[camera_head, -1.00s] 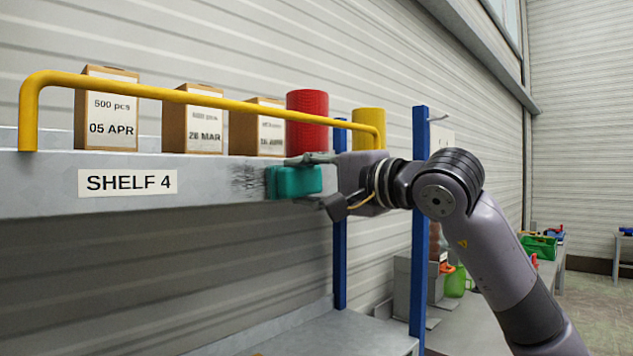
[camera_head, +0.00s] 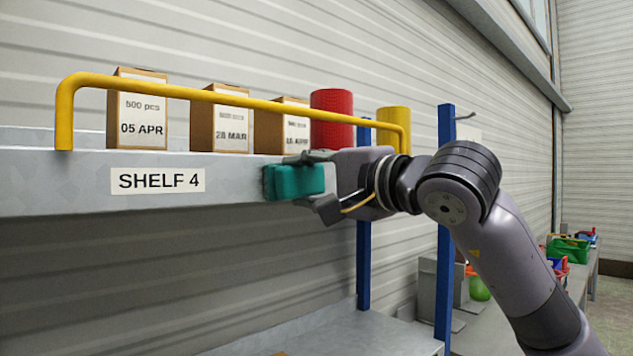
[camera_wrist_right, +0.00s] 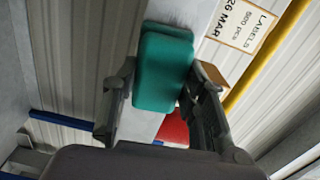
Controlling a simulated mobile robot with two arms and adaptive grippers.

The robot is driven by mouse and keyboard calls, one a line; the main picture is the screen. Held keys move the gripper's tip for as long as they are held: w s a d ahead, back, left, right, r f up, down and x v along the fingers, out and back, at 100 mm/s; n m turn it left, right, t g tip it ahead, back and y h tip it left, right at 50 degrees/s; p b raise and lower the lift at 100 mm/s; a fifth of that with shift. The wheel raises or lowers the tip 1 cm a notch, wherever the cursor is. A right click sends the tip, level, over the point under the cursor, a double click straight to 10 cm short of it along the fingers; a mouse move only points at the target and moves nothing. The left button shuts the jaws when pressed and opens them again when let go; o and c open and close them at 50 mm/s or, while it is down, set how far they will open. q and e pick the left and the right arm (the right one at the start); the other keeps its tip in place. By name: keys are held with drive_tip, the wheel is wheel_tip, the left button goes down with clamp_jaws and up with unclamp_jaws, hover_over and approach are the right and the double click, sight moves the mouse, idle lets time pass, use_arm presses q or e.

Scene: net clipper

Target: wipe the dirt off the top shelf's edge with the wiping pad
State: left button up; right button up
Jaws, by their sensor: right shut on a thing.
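My right gripper (camera_head: 315,184) is shut on the green wiping pad (camera_head: 293,181). It also holds the pad (camera_wrist_right: 162,70) between its fingers in the right wrist view. The pad is at the front edge of the top shelf (camera_head: 70,184), right of the "SHELF 4" label (camera_head: 157,180). It looks to be against the edge, but contact cannot be told for sure. No dark dirt shows on the visible part of the edge; what lies behind the pad and gripper is hidden. My left gripper is not in view.
A yellow rail (camera_head: 230,97) runs above the shelf edge. Behind it stand cardboard boxes (camera_head: 137,110), a red cylinder (camera_head: 332,119) and a yellow cylinder (camera_head: 394,120). Blue posts (camera_head: 445,230) stand near my right arm. A lower shelf (camera_head: 340,335) lies below.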

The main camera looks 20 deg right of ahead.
sight(280, 182)
drive_tip(key=shift+s+a+b, duration=0.1)
drive_tip(key=shift+s+a, duration=0.2)
drive_tip(key=shift+a, duration=0.6)
drive_tip(key=shift+s+a+b, duration=0.1)
drive_tip(key=shift+s+a, duration=0.25)
drive_tip(key=shift+a, duration=0.6)
drive_tip(key=shift+s+a+b, duration=0.1)
drive_tip(key=shift+s+a, duration=0.2)
drive_tip(key=shift+a, duration=0.6)
drive_tip(key=shift+d, duration=0.1)
drive_tip(key=shift+s+d+b, duration=0.2)
drive_tip(key=shift+s+b, duration=0.1)
drive_tip(key=shift+s, duration=0.2)
drive_tip(key=shift+b+v, duration=0.55)
drive_tip(key=shift+v, duration=1.95)
